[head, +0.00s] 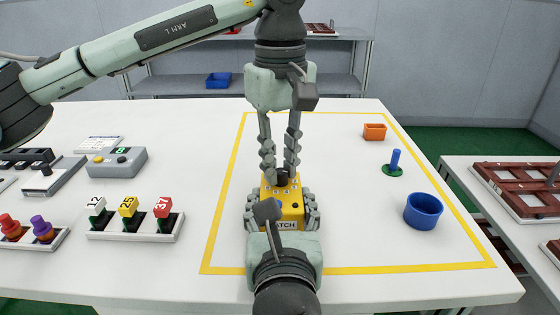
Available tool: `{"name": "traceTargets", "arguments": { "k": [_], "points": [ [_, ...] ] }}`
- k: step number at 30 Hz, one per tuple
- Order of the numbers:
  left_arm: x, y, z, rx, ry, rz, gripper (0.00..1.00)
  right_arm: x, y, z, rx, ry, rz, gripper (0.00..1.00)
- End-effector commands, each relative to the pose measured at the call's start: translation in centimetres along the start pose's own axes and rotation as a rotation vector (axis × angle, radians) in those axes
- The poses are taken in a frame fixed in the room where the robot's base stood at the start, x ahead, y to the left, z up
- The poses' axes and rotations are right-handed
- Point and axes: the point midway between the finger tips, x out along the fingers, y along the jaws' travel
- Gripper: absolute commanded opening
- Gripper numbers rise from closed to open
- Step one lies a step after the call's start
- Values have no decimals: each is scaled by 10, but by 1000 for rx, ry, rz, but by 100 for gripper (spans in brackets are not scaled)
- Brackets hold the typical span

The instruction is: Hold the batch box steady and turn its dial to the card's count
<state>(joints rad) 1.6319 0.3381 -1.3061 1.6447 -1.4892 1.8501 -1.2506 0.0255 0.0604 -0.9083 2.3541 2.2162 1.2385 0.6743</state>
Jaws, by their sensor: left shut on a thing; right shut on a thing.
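The yellow batch box (291,212) stands on the white table inside a yellow outline, its label partly hidden. A dark dial (282,178) sits on its top, with small marks around it too small to read. My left gripper (281,172) points straight down from above and is shut on the dial. My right gripper (282,206) reaches in from the front and is shut on the box, one finger against each side. A white card (98,143) lies at the back left; its writing is too small to read.
On the left are a rack (134,237) with numbered tags 12, 25 and 37 and a grey unit (117,161) with a green display.

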Motion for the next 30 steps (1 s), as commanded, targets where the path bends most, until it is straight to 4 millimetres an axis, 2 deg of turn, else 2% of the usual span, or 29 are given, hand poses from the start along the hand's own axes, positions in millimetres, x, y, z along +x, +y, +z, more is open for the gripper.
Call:
{"name": "traceTargets", "arguments": {
  "k": [10, 26, 27, 30],
  "points": [
    [-1, 0, 0, 144, 1, 2, 0, 0, 0, -1, -1, 3, 0, 36],
    [-1, 0, 0, 169, 1, 2, 0, 0, 0, -1, -1, 3, 0, 36],
    [-1, 0, 0, 169, 1, 2, 21, 0, 0, -1, -1, 3, 0, 36],
    [-1, 0, 0, 169, 1, 2, 33, 0, 0, -1, -1, 3, 0, 36]
  ]
}}
